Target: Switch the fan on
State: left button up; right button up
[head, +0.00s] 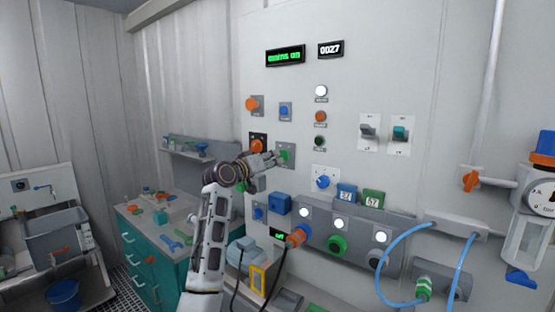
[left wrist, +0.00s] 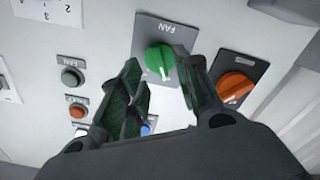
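The fan switch is a green rotary knob (left wrist: 160,59) on a grey plate marked FAN, upside down in the left wrist view. In the head view the green knob (head: 284,153) sits on the wall panel, partly behind my left gripper (head: 272,160). In the left wrist view my left gripper (left wrist: 165,80) is open, its dark green fingers on either side of the knob. I cannot tell if they touch it. A round lamp marked FAN (left wrist: 72,77) is dark green and looks unlit; it also shows in the head view (head: 319,142). My right gripper is not in view.
An orange knob (left wrist: 235,87) on a dark plate is close beside the fan knob. Two toggle switches (head: 383,131) and two displays (head: 303,53) are on the panel. A grey control box (head: 345,235) juts out below. A teal cabinet (head: 140,255) with tools stands left.

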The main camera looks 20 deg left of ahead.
aim_at(282, 156)
pick_arm(q)
jog(key=x, duration=0.3)
jog(key=shift+w+d, duration=0.15)
jog(key=shift+w, duration=0.25)
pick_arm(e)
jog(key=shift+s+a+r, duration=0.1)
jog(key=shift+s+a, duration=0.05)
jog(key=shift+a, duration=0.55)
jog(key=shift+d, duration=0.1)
pick_arm(q)
grip_shut()
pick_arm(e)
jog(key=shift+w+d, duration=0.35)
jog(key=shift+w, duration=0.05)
